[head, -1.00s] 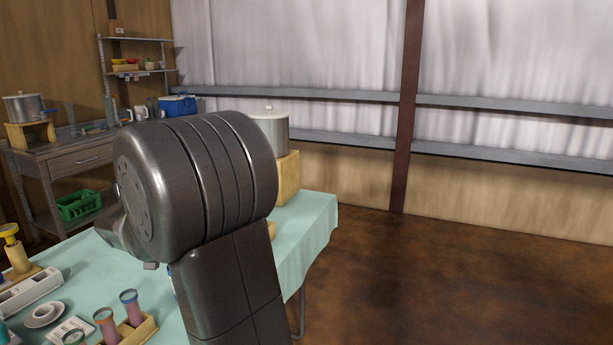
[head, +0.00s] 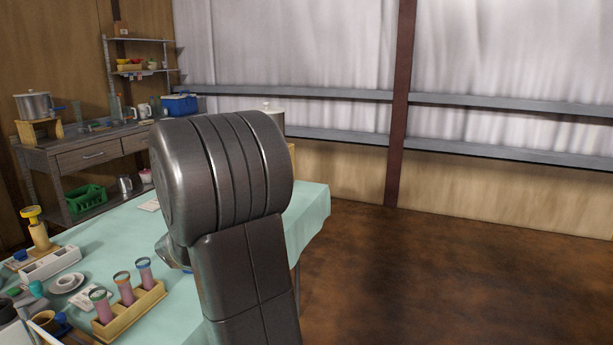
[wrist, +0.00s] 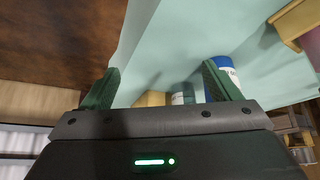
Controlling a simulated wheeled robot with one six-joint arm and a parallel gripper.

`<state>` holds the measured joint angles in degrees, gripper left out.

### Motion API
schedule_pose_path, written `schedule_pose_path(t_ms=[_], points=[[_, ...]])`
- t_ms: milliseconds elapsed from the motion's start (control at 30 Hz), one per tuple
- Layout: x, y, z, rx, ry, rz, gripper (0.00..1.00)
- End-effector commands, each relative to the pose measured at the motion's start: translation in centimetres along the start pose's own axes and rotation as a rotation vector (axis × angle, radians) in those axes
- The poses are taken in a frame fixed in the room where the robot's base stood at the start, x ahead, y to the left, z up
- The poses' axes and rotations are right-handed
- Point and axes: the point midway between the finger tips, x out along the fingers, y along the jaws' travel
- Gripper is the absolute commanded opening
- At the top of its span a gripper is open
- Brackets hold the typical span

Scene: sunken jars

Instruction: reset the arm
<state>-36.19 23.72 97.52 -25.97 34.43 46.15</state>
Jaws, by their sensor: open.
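My gripper (wrist: 160,86) shows in the wrist view with its two dark green fingers wide apart and nothing between them. Beyond the fingers lies the pale green tablecloth. A blue and white cylinder (wrist: 228,72) appears behind the right finger, partly hidden by it. In the head view my dark arm stands over the table (head: 308,215) and hides part of it; the gripper itself does not show there. A wooden rack (head: 130,318) holds several jars with pinkish contents (head: 124,290) at the table's near left.
A wooden desk (head: 90,155) is at the back left. The brown floor at right is clear.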

Motion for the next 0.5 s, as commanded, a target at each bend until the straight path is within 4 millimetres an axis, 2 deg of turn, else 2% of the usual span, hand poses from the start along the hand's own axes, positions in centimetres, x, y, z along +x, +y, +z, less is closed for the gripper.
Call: schedule_pose_path(t_ms=[33,500], points=[[0.6,1.0,0.2,0.008,-0.001,0.007,0.83],[5.1,9.0,2.5,0.052,0.006,0.045,0.83]])
